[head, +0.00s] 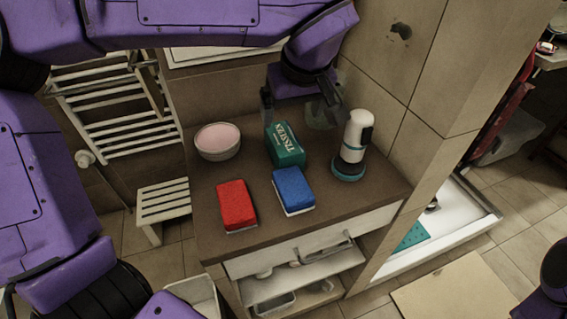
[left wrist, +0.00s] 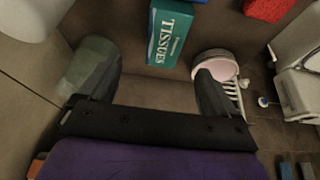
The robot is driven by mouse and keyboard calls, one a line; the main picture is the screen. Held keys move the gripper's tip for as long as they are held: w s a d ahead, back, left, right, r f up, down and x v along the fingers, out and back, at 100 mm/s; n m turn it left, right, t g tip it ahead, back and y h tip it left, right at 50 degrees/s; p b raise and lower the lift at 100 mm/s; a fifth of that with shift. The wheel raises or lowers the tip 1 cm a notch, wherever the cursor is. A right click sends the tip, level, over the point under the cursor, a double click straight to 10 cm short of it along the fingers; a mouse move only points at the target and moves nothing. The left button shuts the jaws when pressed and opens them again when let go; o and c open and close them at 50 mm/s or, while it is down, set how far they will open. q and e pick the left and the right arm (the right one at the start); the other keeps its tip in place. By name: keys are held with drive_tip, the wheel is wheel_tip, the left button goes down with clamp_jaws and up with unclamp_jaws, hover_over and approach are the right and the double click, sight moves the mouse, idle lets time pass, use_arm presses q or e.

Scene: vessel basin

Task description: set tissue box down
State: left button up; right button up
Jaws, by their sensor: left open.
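The green tissue box (head: 286,147) stands on the brown counter top (head: 330,222), with its "TISSUES" lettering in view. My left gripper (head: 297,112) is open, its two fingers spread above and behind the box. In the left wrist view the tissue box (left wrist: 172,34) shows beyond the gap between the fingertips (left wrist: 155,75), apart from both of them. Nothing is held in these fingers. My right gripper is out of view.
A pink-filled bowl (head: 217,141) is left of the box, and a white bottle (head: 353,146) is right. A red sponge (head: 236,204) and a blue sponge (head: 293,190) lie in front. A translucent greenish cup (head: 322,117) stands behind, close to one finger.

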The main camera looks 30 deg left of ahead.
sight(284, 138)
use_arm(q)
drive_tip(key=b+x, duration=0.1)
drive_tip(key=x, duration=0.9)
drive_tip(key=shift+s+a+f+b, duration=0.15)
drive_tip(key=shift+a+f+b, duration=0.15)
drive_tip(key=shift+b, duration=0.1)
drive_tip(key=shift+s+r, duration=0.1)
drive_tip(key=shift+p, duration=0.55)
drive_tip(key=shift+f, duration=0.25)
drive_tip(key=shift+c, duration=0.3)
drive_tip(key=c, duration=1.1)
